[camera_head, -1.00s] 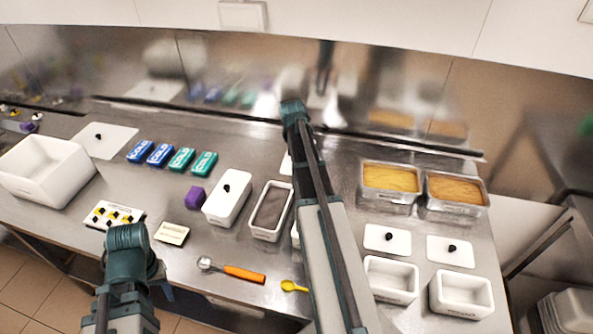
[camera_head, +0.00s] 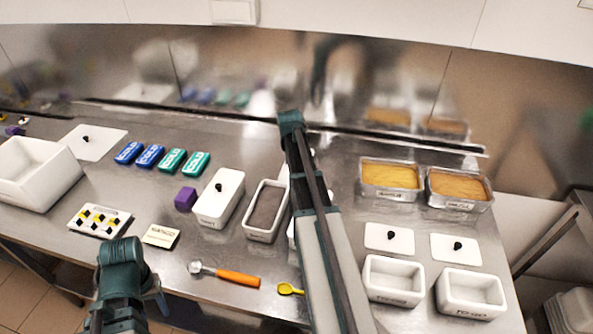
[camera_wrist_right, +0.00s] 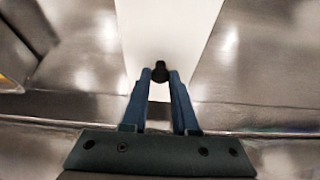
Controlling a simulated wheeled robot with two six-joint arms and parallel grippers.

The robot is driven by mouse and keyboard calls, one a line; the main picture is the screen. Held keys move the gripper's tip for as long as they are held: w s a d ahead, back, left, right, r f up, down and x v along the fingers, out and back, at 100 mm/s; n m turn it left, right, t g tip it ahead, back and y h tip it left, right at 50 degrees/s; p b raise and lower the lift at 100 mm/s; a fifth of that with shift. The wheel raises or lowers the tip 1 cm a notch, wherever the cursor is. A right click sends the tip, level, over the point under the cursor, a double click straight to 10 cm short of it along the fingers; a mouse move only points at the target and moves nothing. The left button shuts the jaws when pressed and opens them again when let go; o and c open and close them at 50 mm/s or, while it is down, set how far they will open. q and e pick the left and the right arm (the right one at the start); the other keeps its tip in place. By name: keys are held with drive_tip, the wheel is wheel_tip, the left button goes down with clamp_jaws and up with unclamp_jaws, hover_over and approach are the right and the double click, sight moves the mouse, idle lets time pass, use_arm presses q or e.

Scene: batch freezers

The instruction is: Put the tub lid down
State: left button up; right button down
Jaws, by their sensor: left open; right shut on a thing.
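In the right wrist view my right gripper (camera_wrist_right: 160,82) is shut on the black knob (camera_wrist_right: 160,70) of a white tub lid (camera_wrist_right: 168,28). The lid extends away beyond the fingertips, over or on bare steel; I cannot tell whether it touches. In the head view my right arm hides its own gripper and most of what lies behind it. A white piece shows beside that arm, too covered to identify. My left gripper (camera_head: 150,290) is low at the left in the head view, open, near the counter's front edge, with nothing seen in it.
An open tub with dark contents (camera_head: 266,210) and a lidded white tub (camera_head: 219,196) stand left of my right arm. Two lids (camera_head: 388,238) (camera_head: 456,247), two empty tubs (camera_head: 392,279) (camera_head: 470,293) and two filled pans (camera_head: 390,178) (camera_head: 459,190) are at right. A scoop (camera_head: 238,278) lies in front.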

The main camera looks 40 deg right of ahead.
wheel_tip(320, 180, down, 4)
drive_tip(key=b, duration=0.3)
drive_tip(key=shift+r+b, duration=0.2)
drive_tip(key=shift+b, duration=0.15)
drive_tip(key=shift+f, duration=0.15)
drive_tip(key=c, duration=0.7)
unclamp_jaws()
drive_tip(key=shift+r, duration=0.3)
drive_tip(key=p+v, duration=1.1)
drive_tip(key=v, duration=0.1)
drive_tip(key=shift+a+f, duration=0.1)
